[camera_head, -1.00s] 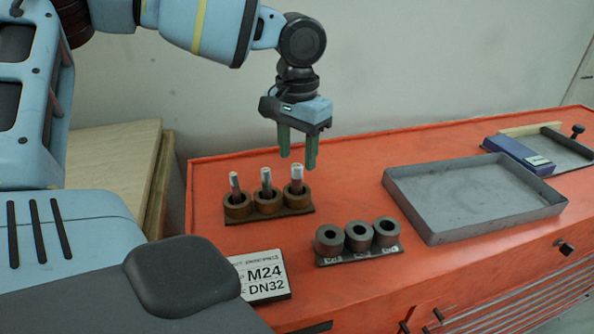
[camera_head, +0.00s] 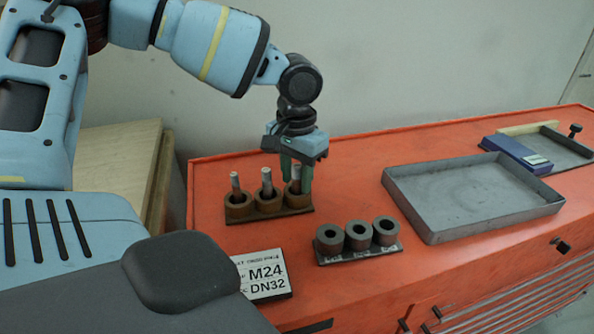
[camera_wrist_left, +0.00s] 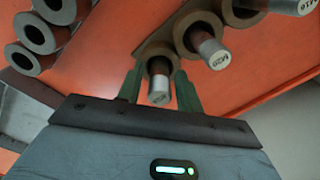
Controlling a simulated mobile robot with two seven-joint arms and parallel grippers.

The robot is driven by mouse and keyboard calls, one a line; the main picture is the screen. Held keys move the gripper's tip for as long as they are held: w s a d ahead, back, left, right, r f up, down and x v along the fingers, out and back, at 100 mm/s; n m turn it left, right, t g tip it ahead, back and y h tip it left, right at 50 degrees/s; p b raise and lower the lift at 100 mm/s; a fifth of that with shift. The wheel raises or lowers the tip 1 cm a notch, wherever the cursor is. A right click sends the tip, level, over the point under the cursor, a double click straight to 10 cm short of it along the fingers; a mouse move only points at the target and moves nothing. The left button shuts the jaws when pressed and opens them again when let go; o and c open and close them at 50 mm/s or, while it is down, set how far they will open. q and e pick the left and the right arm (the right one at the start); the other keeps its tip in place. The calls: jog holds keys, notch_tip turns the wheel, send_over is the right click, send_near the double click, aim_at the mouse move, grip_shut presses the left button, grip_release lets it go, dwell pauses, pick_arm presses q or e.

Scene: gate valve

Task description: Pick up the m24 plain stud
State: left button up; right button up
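Three upright studs stand in a row of brown round holders (camera_head: 268,204) on the orange bench. The right stud (camera_head: 296,174) looks thickest; the middle stud (camera_head: 266,181) and left stud (camera_head: 235,183) stand beside it. A sign (camera_head: 266,276) reads M24 DN32. My left gripper (camera_head: 296,187) is open and pointing down, its green fingers on either side of the right stud. In the left wrist view this stud (camera_wrist_left: 160,88) stands between the fingers, its end mark unreadable. I cannot tell whether the fingers touch it. My right gripper is not in view.
Several grey hollow rings (camera_head: 358,236) sit on a dark strip in front of the holders. A grey empty tray (camera_head: 470,200) lies to the right. A blue box (camera_head: 517,155) is beyond it. Open bench surface lies between the holders and the tray.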

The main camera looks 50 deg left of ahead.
pick_arm(q)
grip_shut()
jog(key=shift+r, duration=0.15)
notch_tip(320, 180, up, 10)
jog(key=shift+f, duration=0.1)
dwell(0.4)
